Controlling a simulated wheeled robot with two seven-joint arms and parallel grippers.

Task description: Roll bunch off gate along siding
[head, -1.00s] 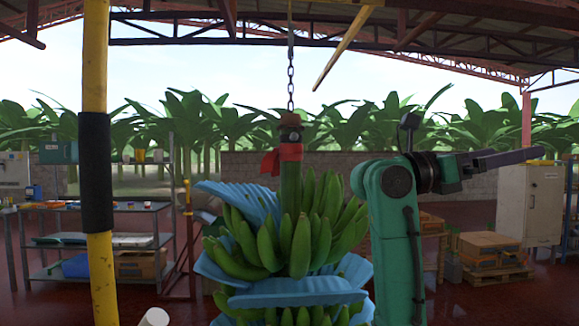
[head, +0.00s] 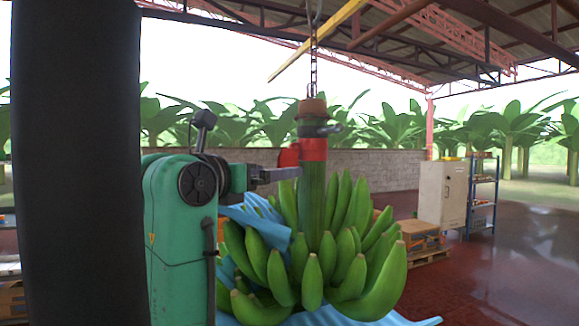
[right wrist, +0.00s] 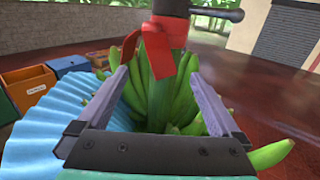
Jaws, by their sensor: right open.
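The green banana bunch (head: 330,250) hangs from a chain (head: 313,70) by its stem, with a red band (head: 313,150) and a dark side handle at the top. Blue sheeting (head: 250,218) hangs by its left side; it also shows in the right wrist view (right wrist: 45,130). My right gripper (head: 300,173) reaches in from the left, just below the red band. In the right wrist view its two fingers (right wrist: 157,72) stand apart, with the red ribbon and stem ahead between them; contact cannot be told. My left gripper is out of view. No gate or siding is clearly identifiable.
A thick black-padded post (head: 75,170) fills the left foreground. A sloping yellow beam (head: 318,42) is overhead. A pale cabinet (head: 442,195), a shelf rack (head: 482,190) and a pallet of boxes (head: 420,240) stand at the right. The wet red floor at far right is open.

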